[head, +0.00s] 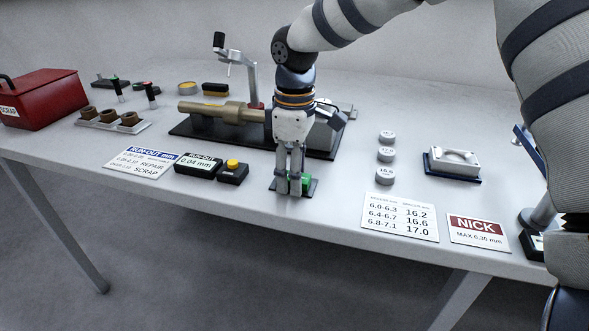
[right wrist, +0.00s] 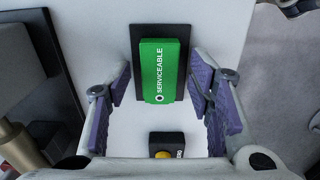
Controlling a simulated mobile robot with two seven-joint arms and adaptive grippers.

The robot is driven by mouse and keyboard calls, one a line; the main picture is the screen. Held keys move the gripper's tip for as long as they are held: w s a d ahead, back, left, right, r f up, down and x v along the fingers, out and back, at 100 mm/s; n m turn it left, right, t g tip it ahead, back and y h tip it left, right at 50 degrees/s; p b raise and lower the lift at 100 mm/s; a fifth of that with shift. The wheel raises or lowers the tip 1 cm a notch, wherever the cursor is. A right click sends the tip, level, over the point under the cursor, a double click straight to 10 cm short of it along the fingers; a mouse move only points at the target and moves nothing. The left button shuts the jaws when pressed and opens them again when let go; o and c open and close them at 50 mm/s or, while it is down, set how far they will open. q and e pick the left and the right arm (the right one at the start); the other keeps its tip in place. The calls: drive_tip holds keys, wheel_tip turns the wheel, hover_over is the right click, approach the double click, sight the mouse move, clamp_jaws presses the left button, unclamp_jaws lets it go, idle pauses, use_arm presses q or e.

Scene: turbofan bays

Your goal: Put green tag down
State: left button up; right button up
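The green tag (right wrist: 160,70), lettered SERVICEABLE, lies flat on a dark pad (right wrist: 138,38) in the right wrist view. In the head view a piece of the green tag (head: 306,183) shows beside the fingers, on the dark pad (head: 313,188) near the table's front edge. My right gripper (head: 290,186) points down just over the tag. Its purple-padded fingers are spread, with gaps between them and the tag's sides, and hold nothing that I can see. My left gripper is out of view.
A run-out display (head: 198,165) and a box with a yellow button (head: 233,172) stand left of the gripper. Behind is a fixture (head: 190,128) with a brass-coloured shaft (head: 225,110). White weights (head: 386,155) and a size card (head: 400,216) lie to the right.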

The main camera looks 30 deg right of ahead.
drive_tip(key=shift+r, duration=0.1)
wheel_tip(320, 180, up, 12)
drive_tip(key=shift+r, duration=0.15)
idle(0.5)
